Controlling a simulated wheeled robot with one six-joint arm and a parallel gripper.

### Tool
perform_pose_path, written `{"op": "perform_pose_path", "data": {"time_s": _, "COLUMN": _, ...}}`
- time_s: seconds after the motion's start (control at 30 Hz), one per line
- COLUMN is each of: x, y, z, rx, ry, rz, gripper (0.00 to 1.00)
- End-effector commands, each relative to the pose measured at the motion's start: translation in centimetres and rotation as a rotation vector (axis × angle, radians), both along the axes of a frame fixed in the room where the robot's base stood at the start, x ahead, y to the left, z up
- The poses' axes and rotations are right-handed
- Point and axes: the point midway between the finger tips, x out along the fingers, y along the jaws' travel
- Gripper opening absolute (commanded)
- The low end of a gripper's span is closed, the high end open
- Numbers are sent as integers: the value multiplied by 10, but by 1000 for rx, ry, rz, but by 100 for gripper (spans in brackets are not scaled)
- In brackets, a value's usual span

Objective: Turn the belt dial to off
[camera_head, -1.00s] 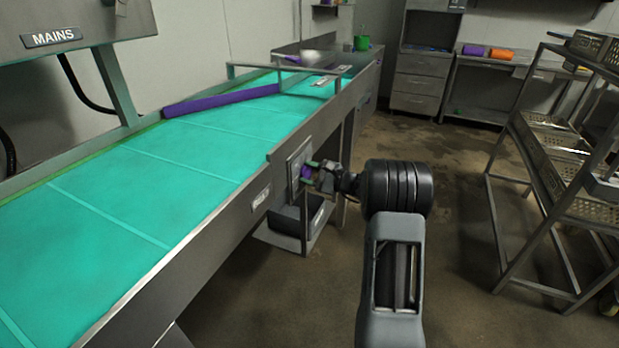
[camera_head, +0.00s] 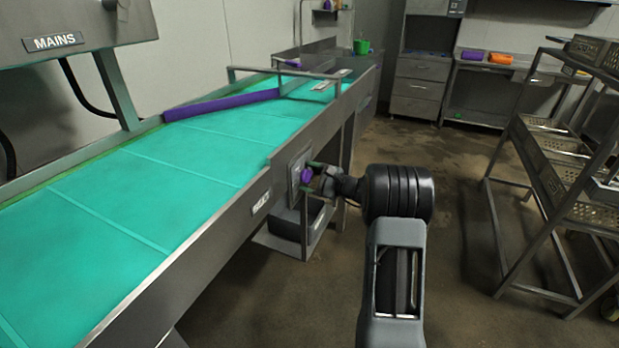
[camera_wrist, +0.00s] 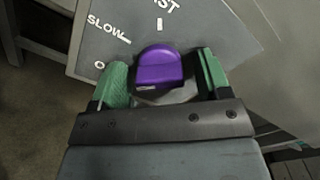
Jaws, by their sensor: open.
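The belt dial (camera_wrist: 160,68) is a purple knob on a grey panel (camera_wrist: 95,45) with white marks reading "SLOW", a partly cut-off word ending in "ST", and an "O" at lower left, the rest hidden. The dial also shows in the head view (camera_head: 306,175), on the panel at the side of the conveyor. My gripper (camera_wrist: 163,80) has its green fingertips apart, one on each side of the dial. It also shows in the head view (camera_head: 312,178), reaching the panel from the right. I cannot tell whether the fingers touch the dial.
The conveyor's teal belt (camera_head: 150,200) runs along the left, with a purple bar (camera_head: 222,104) across it. A dark box (camera_head: 297,222) sits on a shelf below the panel. A metal rack with perforated trays (camera_head: 570,170) stands at right. The floor between is clear.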

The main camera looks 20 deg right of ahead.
Motion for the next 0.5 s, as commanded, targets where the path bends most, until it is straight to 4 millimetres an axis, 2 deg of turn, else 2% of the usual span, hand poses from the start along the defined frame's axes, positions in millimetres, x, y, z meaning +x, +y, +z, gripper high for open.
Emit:
{"op": "perform_pose_path", "data": {"time_s": 0.17, "x": -17, "y": -17, "z": 0, "rx": 0, "ry": 0, "rz": -5, "gripper": 70}}
{"op": "perform_pose_path", "data": {"time_s": 0.5, "x": -68, "y": -64, "z": 0, "rx": -1, "ry": -1, "rz": -4, "gripper": 70}}
